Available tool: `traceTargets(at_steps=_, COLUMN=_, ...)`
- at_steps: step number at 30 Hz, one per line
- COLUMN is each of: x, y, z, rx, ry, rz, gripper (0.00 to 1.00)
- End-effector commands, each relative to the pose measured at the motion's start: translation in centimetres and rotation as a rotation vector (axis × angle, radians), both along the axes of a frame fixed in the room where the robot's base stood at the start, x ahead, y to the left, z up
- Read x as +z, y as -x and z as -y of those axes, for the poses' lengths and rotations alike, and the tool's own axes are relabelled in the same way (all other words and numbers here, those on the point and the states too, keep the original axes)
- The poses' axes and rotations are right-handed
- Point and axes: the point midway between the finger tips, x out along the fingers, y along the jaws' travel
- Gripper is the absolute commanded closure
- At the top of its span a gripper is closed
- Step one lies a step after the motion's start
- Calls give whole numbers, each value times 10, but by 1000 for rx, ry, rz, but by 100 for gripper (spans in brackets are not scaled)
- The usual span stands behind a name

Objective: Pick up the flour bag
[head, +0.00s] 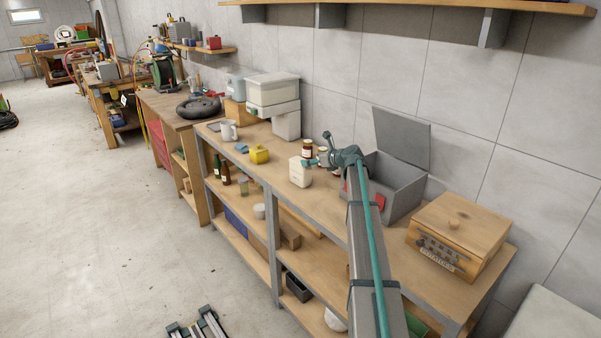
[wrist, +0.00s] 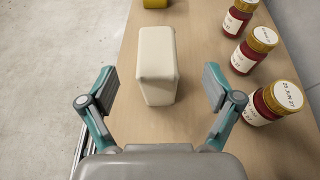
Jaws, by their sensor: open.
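The flour bag (head: 300,173) is a cream-white block standing on the workbench top, left of my gripper in the head view. In the wrist view the flour bag (wrist: 157,65) stands ahead, between the lines of my two fingers. My gripper (wrist: 161,86) is open and empty, with one finger to each side of the bag's near end and a gap on both sides. In the head view my gripper (head: 311,163) is small, partly hidden by my arm, and close to the bag.
Several red jars with gold lids (wrist: 262,103) stand in a row right of the bag. A yellow object (head: 259,154) is beyond it. A grey open-lidded box (head: 398,188) and a wooden box (head: 460,232) stand on the right. The bench's left edge is near.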

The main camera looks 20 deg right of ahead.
Motion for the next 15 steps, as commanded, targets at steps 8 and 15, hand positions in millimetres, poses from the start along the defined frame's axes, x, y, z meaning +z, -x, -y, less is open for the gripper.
traceTargets(at_steps=8, x=-10, y=-24, z=-9, rx=0, ry=1, rz=-1, gripper=10)
traceTargets(at_steps=15, x=-20, y=-43, z=-18, rx=1, ry=2, rz=-3, gripper=10)
